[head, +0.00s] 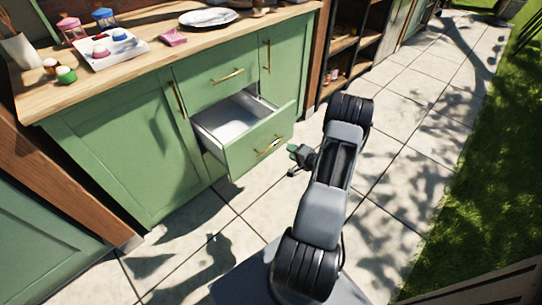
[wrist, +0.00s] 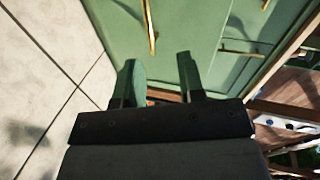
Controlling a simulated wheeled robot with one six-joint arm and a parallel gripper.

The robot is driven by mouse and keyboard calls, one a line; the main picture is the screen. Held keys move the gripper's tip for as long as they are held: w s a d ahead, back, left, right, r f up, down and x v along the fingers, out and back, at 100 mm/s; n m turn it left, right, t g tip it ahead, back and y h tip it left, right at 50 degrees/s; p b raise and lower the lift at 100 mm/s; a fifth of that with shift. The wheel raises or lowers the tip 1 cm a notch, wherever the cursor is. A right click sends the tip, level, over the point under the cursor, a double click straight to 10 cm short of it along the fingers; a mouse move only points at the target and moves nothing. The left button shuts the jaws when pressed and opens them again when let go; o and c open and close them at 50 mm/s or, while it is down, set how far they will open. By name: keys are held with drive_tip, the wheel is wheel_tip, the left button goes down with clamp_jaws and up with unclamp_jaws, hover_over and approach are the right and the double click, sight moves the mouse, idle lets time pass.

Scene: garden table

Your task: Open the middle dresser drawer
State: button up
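The green dresser (head: 115,150) stands at the left in the head view. Its upper drawer (head: 215,85) is shut. The drawer below it (head: 250,145) is pulled well out, showing an empty pale inside. That drawer has a brass handle (head: 268,146) on its front. My gripper (head: 292,160) is just right of this drawer front, with its fingers apart and nothing seen held. The wrist view shows the two green-tipped fingers (wrist: 160,78) spread, with green panels and brass handles beyond.
The wooden top (head: 150,75) holds a white tray (head: 108,50), a plate (head: 208,17), a pink item (head: 172,37) and small jars. A dark shelf unit (head: 350,45) stands right of the dresser. Paved floor (head: 400,110) is open to the right, with grass beyond.

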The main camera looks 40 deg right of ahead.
sight(271, 146)
drive_tip(key=shift+m+t+y, duration=0.4)
drive_tip(key=shift+m+t, duration=0.1)
drive_tip(key=shift+m, duration=0.1)
drive_tip(key=shift+s+a+f+b+x, duration=0.1)
drive_tip(key=shift+f+b+x, duration=0.55)
drive_tip(key=shift+x, duration=1.5)
drive_tip(key=shift+s+a+f+b+x, duration=0.1)
drive_tip(key=shift+f+b+x, duration=0.25)
drive_tip(key=shift+b+x, duration=1.2)
drive_tip(key=shift+s+a+f+b+x, duration=0.2)
drive_tip(key=shift+f+x, duration=0.3)
drive_tip(key=shift+x, duration=2.2)
drive_tip(key=shift+d, duration=0.15)
drive_tip(key=shift+c, duration=0.3)
clamp_jaws()
